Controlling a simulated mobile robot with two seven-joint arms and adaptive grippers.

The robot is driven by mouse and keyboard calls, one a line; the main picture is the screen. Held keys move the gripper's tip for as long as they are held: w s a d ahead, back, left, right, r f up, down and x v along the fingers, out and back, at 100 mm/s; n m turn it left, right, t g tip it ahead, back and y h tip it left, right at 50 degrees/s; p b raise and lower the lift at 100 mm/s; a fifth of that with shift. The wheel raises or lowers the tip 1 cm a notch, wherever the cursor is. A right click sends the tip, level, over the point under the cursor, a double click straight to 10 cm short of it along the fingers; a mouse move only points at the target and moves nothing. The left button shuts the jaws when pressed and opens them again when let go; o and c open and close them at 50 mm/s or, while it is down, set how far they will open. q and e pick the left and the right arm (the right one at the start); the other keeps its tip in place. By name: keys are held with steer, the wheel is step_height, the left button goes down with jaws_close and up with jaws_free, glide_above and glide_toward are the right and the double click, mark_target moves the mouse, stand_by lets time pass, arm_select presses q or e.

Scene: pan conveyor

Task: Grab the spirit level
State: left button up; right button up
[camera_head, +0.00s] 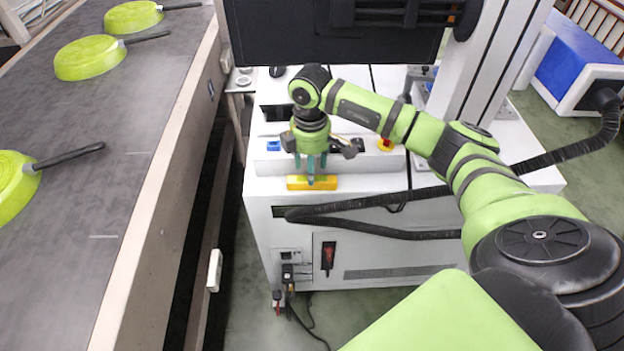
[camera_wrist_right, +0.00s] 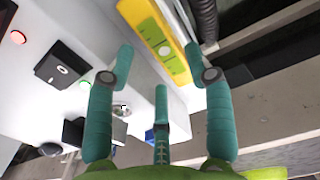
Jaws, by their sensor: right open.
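The spirit level (camera_head: 325,183) is a yellow bar lying near the front edge of the white cabinet's top. In the right wrist view the spirit level (camera_wrist_right: 160,42) runs slantwise just beyond the fingertips, with a pale green part along its face. My right gripper (camera_head: 311,172) points down over the middle of the level, and one teal finger overlaps it in the head view. In the right wrist view my right gripper (camera_wrist_right: 161,62) has its three fingers spread and nothing between them. I cannot tell whether a fingertip touches the level. My left gripper is not in view.
The white cabinet (camera_head: 350,262) has a red button (camera_head: 385,145) and a blue item (camera_head: 273,145) near the level. A dark monitor (camera_head: 335,35) stands behind. At the left, a conveyor (camera_head: 90,170) carries green pans (camera_head: 90,58). A black hose crosses the cabinet's front.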

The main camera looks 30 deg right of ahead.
steer(key=shift+f, duration=1.45)
steer(key=c, duration=1)
steer(key=shift+r, duration=0.1)
